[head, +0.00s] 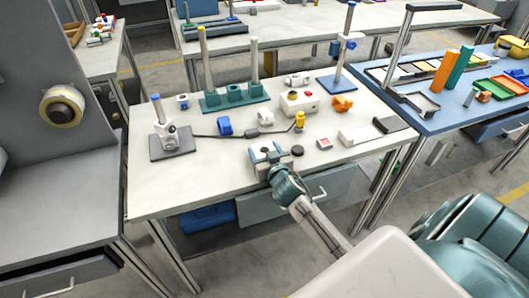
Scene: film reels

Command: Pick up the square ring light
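A small white square piece with a red centre (324,143) lies flat near the front right of the white table. It may be the square ring light, but it is too small to be sure. My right gripper (266,152) is low over the table's front edge, left of that piece and apart from it. Its fingers look spread apart, and I see nothing clearly held between them. My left gripper is not in view.
A black round disc (297,151) lies just right of my gripper. Behind are a yellow-topped piece (300,120), a blue clamp (224,126), a control box (299,102) and a post stand (173,140). The white table (190,190) is bare at front left.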

